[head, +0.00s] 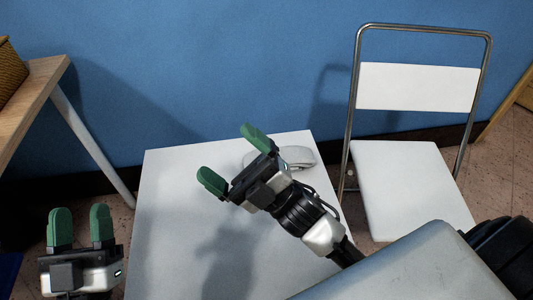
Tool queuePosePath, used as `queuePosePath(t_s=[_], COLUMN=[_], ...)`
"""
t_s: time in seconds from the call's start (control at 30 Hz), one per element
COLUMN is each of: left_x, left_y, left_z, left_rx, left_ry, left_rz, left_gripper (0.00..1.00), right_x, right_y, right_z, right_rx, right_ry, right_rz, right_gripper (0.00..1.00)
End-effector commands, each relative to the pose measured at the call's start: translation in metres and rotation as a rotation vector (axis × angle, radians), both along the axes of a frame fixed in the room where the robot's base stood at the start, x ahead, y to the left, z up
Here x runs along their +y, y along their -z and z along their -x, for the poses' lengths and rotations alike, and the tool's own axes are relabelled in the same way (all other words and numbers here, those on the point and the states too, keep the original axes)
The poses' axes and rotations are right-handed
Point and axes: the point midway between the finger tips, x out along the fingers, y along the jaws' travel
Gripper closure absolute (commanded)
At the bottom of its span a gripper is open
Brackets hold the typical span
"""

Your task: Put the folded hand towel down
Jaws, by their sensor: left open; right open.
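The folded hand towel (298,156) is a pale, flat bundle lying on the white table (180,181) near its back right edge. My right gripper (230,156) is open above the table, to the left of the towel, and its hand and one finger hide part of the towel. Its green fingers are apart with nothing seen between them. I cannot tell whether a finger touches the towel. My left gripper (80,226) is open and empty at the lower left, off the table's left side.
A white folding chair (405,180) with a metal frame stands right of the table. A wooden-topped table (32,90) with a woven basket (8,72) is at the far left. A blue wall (230,60) is behind. The table's left part is clear.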

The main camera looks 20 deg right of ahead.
Motion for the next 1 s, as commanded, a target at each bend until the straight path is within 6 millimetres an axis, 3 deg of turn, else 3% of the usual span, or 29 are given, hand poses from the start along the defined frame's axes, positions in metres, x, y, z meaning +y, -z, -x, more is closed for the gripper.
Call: queuePosePath(t_s=[0.1, 0.3, 0.87, 1.0], left_x=[0.000, 0.000, 0.000, 0.000], left_y=[0.000, 0.000, 0.000, 0.000], left_z=[0.000, 0.000, 0.000, 0.000], left_rx=[0.000, -0.001, -0.002, -0.002], left_ry=[0.000, 0.000, 0.000, 0.000], left_rz=[0.000, 0.000, 0.001, 0.001], left_gripper=[0.49, 0.49, 0.49, 0.57], right_x=[-0.028, -0.052, -0.054, -0.054], right_y=[-0.002, 0.005, 0.007, 0.007], right_z=[0.008, 0.016, 0.017, 0.017], right_rx=[0.298, 0.557, 0.596, 0.596], right_ry=[-0.031, -0.088, -0.100, -0.100], right_rz=[-0.317, -0.606, -0.648, -0.648], right_gripper=[0.00, 0.00, 0.00, 0.17])
